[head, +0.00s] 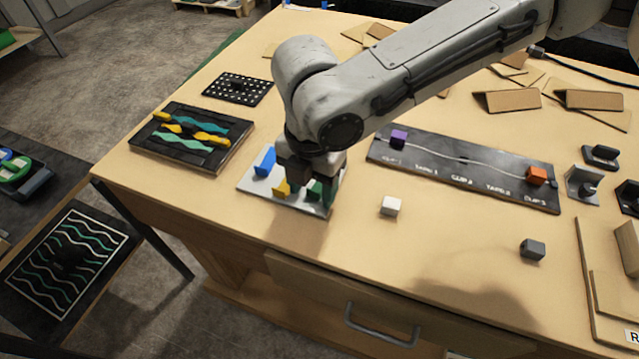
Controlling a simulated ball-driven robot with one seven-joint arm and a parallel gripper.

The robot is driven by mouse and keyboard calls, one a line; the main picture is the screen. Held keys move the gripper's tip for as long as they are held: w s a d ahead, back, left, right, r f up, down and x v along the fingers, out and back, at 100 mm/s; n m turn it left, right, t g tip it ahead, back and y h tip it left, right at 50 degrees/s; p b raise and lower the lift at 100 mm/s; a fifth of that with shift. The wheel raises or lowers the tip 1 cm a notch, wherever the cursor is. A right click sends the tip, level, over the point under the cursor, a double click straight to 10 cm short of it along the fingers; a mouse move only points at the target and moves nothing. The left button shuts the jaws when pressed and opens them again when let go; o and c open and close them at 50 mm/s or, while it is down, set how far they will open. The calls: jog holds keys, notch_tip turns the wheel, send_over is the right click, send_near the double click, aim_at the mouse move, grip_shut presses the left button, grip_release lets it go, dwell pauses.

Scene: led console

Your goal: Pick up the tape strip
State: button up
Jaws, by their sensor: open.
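My gripper (310,182) points down over a small pale plate (248,185) near the table's front left. Its jaws are open, close to the coloured pieces there; contact cannot be told. A blue piece (265,161) stands at the plate's left, a yellow piece (282,188) in the middle and a dark green piece (317,190) at the right, partly hidden by the gripper. Which piece is the tape strip is unclear. A black board (470,172) to the right has clip and tape labels, a thin wavy light line, a purple block (399,138) and an orange block (536,176).
A black tray (212,165) with wavy teal and yellow strips lies left. A perforated black plate (238,88) is behind it. A white cube (390,206) and a grey block (533,249) stand in front of the board. The front middle of the table is mostly clear.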

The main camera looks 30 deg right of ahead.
grip_shut()
dwell(0.5)
jog(key=shift+r, duration=0.15)
jog(key=shift+r, duration=0.25)
notch_tip(320, 180, up, 2)
jog(key=shift+r, duration=0.15)
jog(key=s+a+r+b, duration=0.2)
jog(key=s+r+b, duration=0.1)
jog(key=s+r, duration=0.4)
jog(key=shift+s+r, duration=0.2)
jog(key=shift+s, duration=0.95)
